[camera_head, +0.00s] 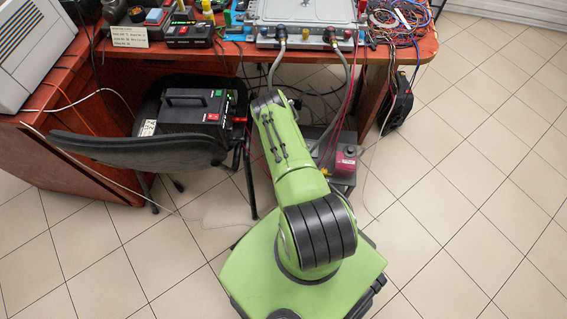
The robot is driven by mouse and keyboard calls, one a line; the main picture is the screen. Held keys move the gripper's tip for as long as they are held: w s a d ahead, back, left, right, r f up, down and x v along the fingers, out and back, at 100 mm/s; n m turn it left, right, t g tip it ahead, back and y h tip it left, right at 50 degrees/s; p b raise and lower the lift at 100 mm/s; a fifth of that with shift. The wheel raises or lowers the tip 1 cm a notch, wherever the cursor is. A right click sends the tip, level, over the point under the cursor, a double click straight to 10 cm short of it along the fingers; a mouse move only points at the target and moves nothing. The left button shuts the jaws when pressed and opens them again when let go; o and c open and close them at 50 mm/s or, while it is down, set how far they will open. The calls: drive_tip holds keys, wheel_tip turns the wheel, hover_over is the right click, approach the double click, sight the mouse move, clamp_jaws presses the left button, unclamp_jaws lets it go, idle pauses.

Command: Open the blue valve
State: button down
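A grey panel unit (305,12) sits on the red-brown table (205,55) at the top of the picture. Two grey hoses hang from its front edge. The right hose (346,68) ends in a dark fitting with a reddish part (330,36). Small blue parts show near the unit's left side, but I cannot tell whether any is the blue valve. My green arm reaches up toward the table's front edge. My gripper does not show, so its state is hidden.
A dark chair (140,150) holding a black box (190,108) stands left of my arm. A grey box with a pink-red device (345,160) stands on the floor below the table. Cables (400,22) clutter the table's right end. The tiled floor at right is clear.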

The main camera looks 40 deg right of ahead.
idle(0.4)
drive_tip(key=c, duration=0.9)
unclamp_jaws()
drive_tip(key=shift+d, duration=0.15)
